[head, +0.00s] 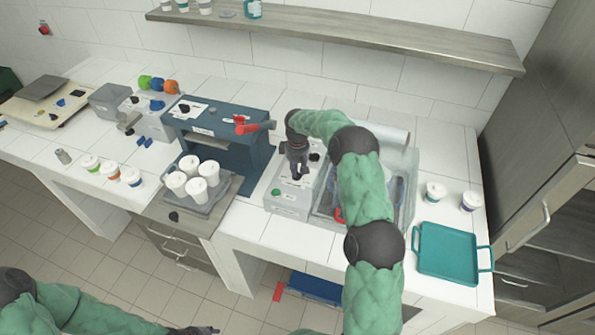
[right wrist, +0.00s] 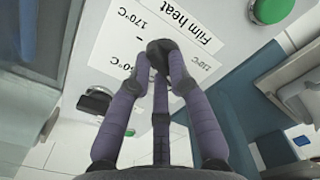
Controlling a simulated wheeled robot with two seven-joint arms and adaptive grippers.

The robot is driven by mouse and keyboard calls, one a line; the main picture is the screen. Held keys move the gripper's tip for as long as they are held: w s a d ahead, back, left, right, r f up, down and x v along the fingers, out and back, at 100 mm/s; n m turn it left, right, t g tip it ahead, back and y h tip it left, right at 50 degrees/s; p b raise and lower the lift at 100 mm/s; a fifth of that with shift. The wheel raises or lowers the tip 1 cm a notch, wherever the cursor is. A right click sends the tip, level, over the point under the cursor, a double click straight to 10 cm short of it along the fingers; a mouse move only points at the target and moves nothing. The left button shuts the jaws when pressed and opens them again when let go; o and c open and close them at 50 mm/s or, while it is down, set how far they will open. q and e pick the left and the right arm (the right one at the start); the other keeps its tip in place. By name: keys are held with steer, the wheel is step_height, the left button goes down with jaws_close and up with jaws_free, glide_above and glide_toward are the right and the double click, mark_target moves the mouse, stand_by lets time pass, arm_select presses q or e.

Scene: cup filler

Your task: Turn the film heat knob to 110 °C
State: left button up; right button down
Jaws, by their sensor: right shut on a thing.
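The grey film heat control box (head: 290,206) stands on the counter, right of the dark blue machine. My right gripper (head: 299,174) is over its top. In the right wrist view the purple fingers (right wrist: 164,60) are shut on the dark film heat knob (right wrist: 160,46), which they partly cover. The white "Film heat" label (right wrist: 150,30) around the knob shows 170 °C, a mark that looks like 110 °C at right, and a partly hidden mark ending in 50 °C. I cannot read where the knob points. My left gripper (head: 207,330) is at the bottom edge, its jaws unclear.
A green button (right wrist: 272,9) is on the box near the knob. A clear-walled basin (head: 396,208) stands right of the box, partly behind my right arm. White cups on a grey tray (head: 218,203) stand to the left. A teal tray (head: 447,252) lies at right.

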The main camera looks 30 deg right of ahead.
steer(key=shift+w+r+n, duration=0.1)
steer(key=shift+w+n, duration=0.05)
steer(key=shift+n, duration=2.05)
steer(key=c, duration=1.1)
jaws_free()
steer(key=shift+c, duration=0.2)
step_height(320, 180, up, 12)
steer(key=shift+a, duration=0.1)
